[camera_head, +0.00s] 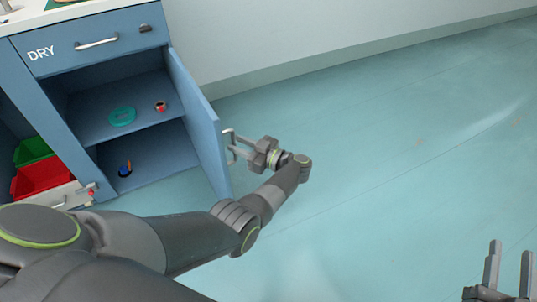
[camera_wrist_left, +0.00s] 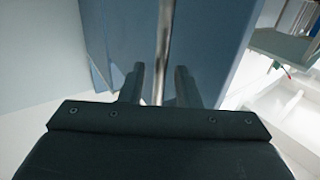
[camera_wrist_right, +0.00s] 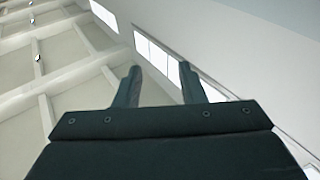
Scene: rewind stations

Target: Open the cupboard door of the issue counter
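The blue cupboard door (camera_head: 203,125) of the counter stands swung wide open, showing the shelves inside. Its metal bar handle (camera_head: 229,134) is on the door's outer face, at the free edge side. My left gripper (camera_head: 243,148) is at this handle. In the left wrist view the handle bar (camera_wrist_left: 163,45) runs between its two fingers, with a gap on each side, so the gripper is open around it. My right gripper (camera_head: 509,270) is open and empty at the bottom right, far from the cupboard; its fingers also show apart in the right wrist view (camera_wrist_right: 158,85).
Inside the cupboard are a teal ring (camera_head: 122,117), a small red item (camera_head: 160,106) and a small dark blue item (camera_head: 125,170). A drawer (camera_head: 60,45) marked DRY is above. Green (camera_head: 32,150) and red (camera_head: 40,179) bins are at left. The floor (camera_head: 400,150) at right is clear.

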